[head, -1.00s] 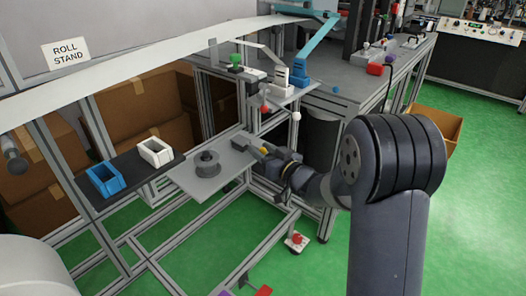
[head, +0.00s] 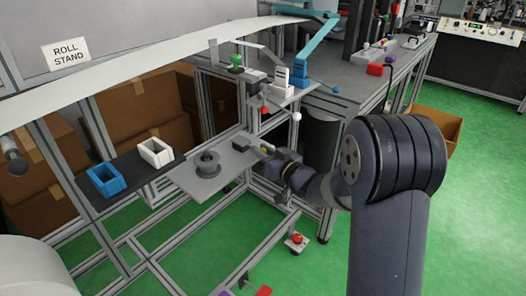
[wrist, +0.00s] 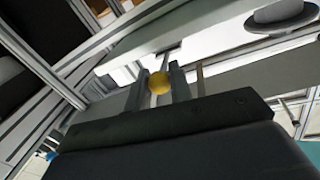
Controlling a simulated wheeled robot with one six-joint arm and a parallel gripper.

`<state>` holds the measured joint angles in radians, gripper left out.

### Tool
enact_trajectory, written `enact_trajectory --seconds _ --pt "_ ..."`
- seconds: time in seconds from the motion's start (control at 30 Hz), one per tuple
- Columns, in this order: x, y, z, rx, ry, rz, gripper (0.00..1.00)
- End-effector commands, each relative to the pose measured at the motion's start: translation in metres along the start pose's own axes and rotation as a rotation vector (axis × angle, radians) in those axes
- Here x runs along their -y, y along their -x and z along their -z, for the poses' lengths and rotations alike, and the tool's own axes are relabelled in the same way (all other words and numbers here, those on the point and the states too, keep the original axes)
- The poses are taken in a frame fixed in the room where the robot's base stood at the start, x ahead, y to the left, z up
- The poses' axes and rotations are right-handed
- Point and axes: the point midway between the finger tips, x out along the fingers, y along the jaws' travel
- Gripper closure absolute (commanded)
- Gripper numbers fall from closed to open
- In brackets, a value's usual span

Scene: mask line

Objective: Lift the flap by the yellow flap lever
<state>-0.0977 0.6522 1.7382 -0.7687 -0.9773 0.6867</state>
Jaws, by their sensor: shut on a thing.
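The yellow flap lever shows as a round yellow knob (wrist: 158,83) in the wrist view, between the two fingers of my gripper (wrist: 160,80). The gripper is shut on it. In the head view my gripper (head: 262,148) is at the right end of a grey plate (head: 200,186), and the fingers mostly hide the knob. I cannot clearly make out the flap or how the lever joins it.
A grey spool (head: 207,162) sits on the plate. A blue bin (head: 105,180) and a white bin (head: 156,152) stand on a dark shelf at left. Frame rails surround the area.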

Motion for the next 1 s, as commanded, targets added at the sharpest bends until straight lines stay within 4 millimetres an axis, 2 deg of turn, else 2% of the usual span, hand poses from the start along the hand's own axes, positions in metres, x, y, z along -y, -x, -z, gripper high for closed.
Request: enact_trajectory --seconds 0.37,1.0 --pt "0.004 -0.001 0.016 0.084 0.016 -0.016 1.0" --pt "0.012 -0.009 0.049 0.367 0.073 -0.07 1.0"
